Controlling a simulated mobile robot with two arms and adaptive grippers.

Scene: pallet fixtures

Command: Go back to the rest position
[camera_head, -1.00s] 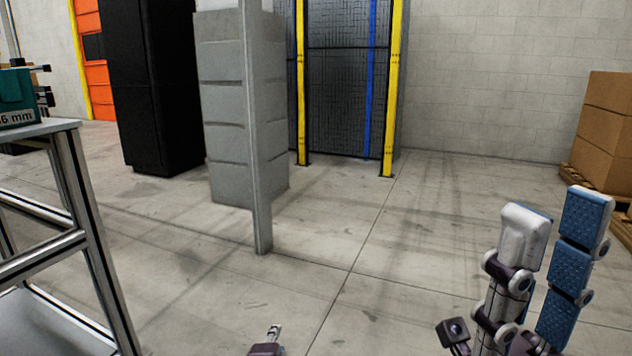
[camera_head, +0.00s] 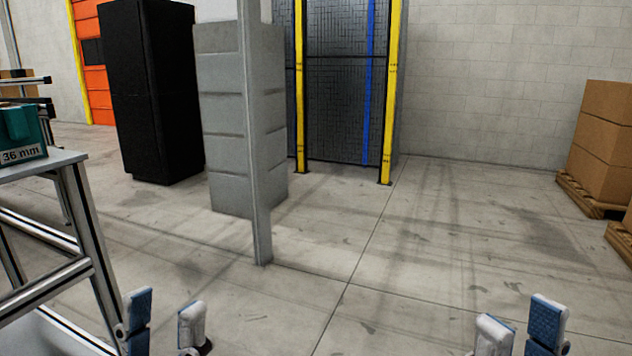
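My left gripper (camera_head: 164,308) shows at the bottom left of the head view, its two blue and white fingers pointing up with a gap between them. It is open, with nothing visible between the fingers, and it looks close to the metal table frame; I cannot tell whether they touch. My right gripper (camera_head: 520,312) shows at the bottom right, fingers also up and apart, with nothing seen between them. The lower parts of both grippers and the arms are cut off by the frame.
A metal-framed table (camera_head: 95,230) stands at the left with a teal bin (camera_head: 22,150) marked "36 mm". A grey post (camera_head: 258,170), grey block stack (camera_head: 230,130) and black cabinet (camera_head: 155,90) stand behind. Boxes (camera_head: 600,145) sit on a pallet at right. The middle floor is clear.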

